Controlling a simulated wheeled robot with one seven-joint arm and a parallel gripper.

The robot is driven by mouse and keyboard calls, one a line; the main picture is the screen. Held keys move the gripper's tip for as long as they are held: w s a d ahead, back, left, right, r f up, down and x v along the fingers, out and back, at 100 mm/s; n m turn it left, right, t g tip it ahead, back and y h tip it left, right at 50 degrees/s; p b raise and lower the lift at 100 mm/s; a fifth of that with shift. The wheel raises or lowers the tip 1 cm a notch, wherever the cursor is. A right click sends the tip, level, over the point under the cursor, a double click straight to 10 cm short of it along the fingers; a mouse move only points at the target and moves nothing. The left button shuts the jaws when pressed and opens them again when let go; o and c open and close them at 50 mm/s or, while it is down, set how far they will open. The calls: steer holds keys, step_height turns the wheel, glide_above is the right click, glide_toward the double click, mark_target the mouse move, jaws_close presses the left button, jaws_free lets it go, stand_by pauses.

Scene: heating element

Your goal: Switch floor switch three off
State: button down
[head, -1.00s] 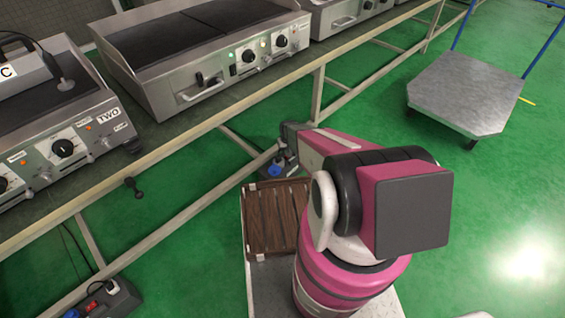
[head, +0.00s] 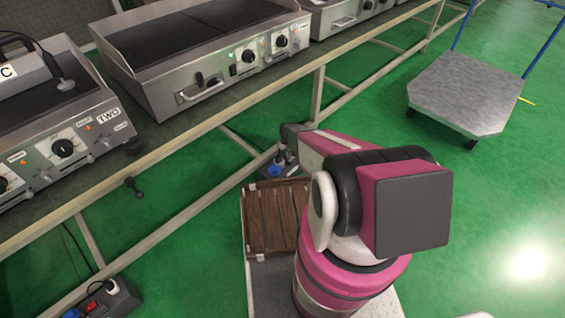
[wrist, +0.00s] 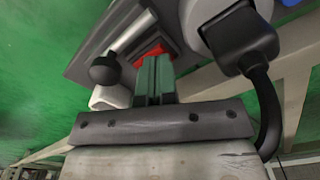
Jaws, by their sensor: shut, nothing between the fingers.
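The floor switch box (head: 268,170) stands on the green floor under the bench, partly hidden behind my arm in the head view. A blue plug (head: 276,169) shows on it. In the wrist view the grey box (wrist: 92,60) carries a red rocker switch (wrist: 150,52), mostly covered by my fingers. My gripper (wrist: 154,64) is shut and empty, with its fingertips at the red rocker. They look close to or touching it; I cannot tell which. The rocker's position is hidden. No number is readable on this box.
A black plug with a cable (wrist: 243,40) sits beside the fingers, and a black knob (wrist: 104,70) is on their other side. Bench legs and rails surround the box. Another switch box (head: 108,299) stands lower left. A cart (head: 465,95) stands right on open floor.

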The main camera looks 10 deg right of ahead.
steer(key=shift+f, duration=0.45)
steer(key=shift+r, duration=3.5)
steer(key=s+r, duration=0.7)
steer(key=r, duration=0.4)
steer(key=s+r, duration=0.7)
steer(key=r, duration=0.4)
steer(key=s+r+m, duration=0.1)
steer(key=s+r, duration=0.6)
steer(key=r, duration=0.4)
steer(key=shift+s, duration=0.2)
